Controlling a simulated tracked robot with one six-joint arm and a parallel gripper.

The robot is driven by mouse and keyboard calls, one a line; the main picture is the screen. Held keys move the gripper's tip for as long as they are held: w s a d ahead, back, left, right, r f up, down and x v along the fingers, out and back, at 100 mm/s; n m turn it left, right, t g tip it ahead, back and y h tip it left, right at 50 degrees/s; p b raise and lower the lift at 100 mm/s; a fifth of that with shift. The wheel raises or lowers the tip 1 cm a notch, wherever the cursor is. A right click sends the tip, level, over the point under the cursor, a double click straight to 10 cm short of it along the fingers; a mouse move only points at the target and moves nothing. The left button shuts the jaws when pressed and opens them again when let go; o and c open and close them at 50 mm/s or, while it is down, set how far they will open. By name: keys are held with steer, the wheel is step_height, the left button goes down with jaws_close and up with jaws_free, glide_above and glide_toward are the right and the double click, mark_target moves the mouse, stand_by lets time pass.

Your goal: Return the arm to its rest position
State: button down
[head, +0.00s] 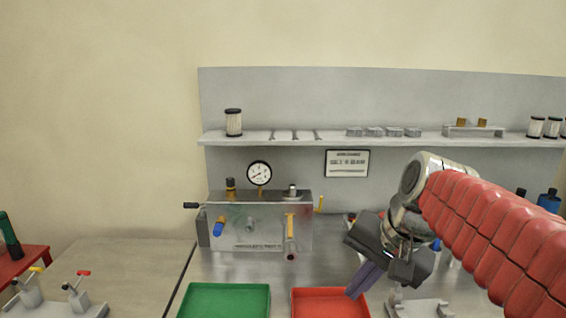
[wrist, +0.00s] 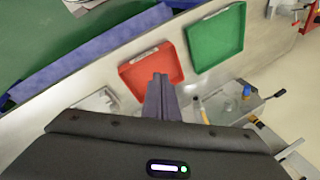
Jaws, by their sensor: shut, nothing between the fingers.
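My gripper (head: 356,292) is at the right of the head view, at the end of my red-sleeved arm. Its two dark purple fingers are shut together with nothing between them, and they point down and to the left, in front of the red tray (head: 330,293). In the wrist view the shut fingers (wrist: 158,82) overlap the near side of the red tray (wrist: 135,75). I cannot tell how high above the bench they are.
A green tray (head: 225,286) lies left of the red tray. A metal box with a gauge and valves (head: 262,222) stands behind them. A shelf (head: 290,137) holds filters and small parts. A fixture plate (head: 425,309) sits under my arm at right.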

steer(key=s+d+f+n+t+h, duration=0.2)
steer(key=s+f+n, duration=0.4)
steer(key=s, duration=0.5)
steer(key=shift+s+d+f+h, duration=0.15)
steer(key=shift+s+f+h, duration=0.2)
steer(key=shift+f, duration=0.6)
